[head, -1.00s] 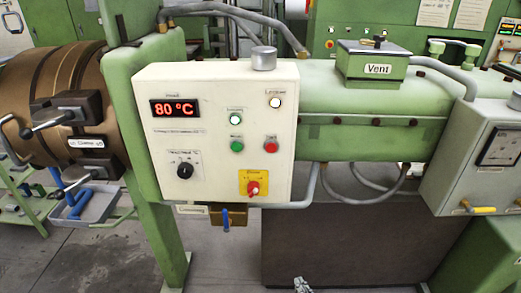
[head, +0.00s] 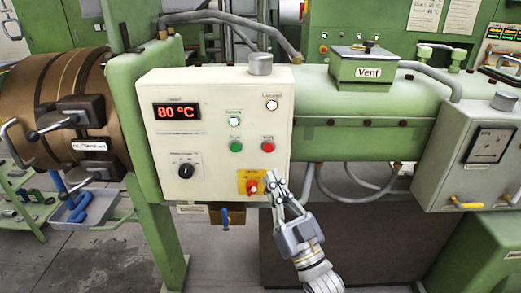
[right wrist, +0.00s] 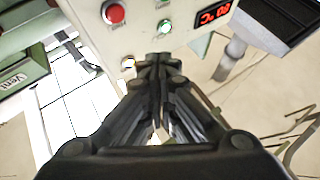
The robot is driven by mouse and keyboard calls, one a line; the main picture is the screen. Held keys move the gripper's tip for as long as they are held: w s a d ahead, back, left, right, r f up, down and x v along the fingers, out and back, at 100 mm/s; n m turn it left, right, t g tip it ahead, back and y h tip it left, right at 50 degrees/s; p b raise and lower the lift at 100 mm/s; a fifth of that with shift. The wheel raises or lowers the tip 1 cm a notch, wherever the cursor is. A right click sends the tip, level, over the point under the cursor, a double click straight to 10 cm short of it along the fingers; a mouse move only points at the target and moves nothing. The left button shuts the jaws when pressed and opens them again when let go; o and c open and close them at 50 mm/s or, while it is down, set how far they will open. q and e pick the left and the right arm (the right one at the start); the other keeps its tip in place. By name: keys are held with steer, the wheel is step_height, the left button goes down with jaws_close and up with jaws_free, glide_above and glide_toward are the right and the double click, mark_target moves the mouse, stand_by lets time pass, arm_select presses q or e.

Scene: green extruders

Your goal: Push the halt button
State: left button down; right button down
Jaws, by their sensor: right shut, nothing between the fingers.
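A cream control panel (head: 150,95) carries a red button (head: 267,147) at its right side, with a small label above that I cannot read. The red button also shows in the right wrist view (right wrist: 114,13), near the top edge. My right gripper (head: 277,180) is shut and empty, with its fingertips below and slightly right of the red button. Its fingers show in the right wrist view (right wrist: 158,62), over the panel's lamp side and apart from the button in the picture. My left gripper is not in view.
A green button (head: 236,146) sits left of the red one, with lit lamps above. A red switch on a yellow plate (head: 243,176) is just left of my fingertips. A black dial (head: 186,171) and an 80 °C display (head: 177,111) are farther left. A grey box (head: 440,150) stands right.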

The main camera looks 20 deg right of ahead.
mark_target(268, 148)
steer(key=shift+s+a+r, duration=0.1)
steer(key=shift+s+r, duration=0.15)
steer(key=shift+r, duration=0.45)
steer(key=shift+w+d+b, duration=0.4)
steer(key=shift+w+b, duration=0.05)
steer(key=shift+w, duration=1)
steer(key=shift+w+d+b, duration=0.4)
steer(key=shift+w, duration=1)
steer(key=shift+w+d+b, duration=0.4)
steer(key=shift+w+b, duration=0.05)
steer(key=shift+w, duration=1)
steer(key=shift+w, duration=0.1)
steer(key=shift+w+d, duration=0.1)
steer(key=shift+w, duration=0.2)
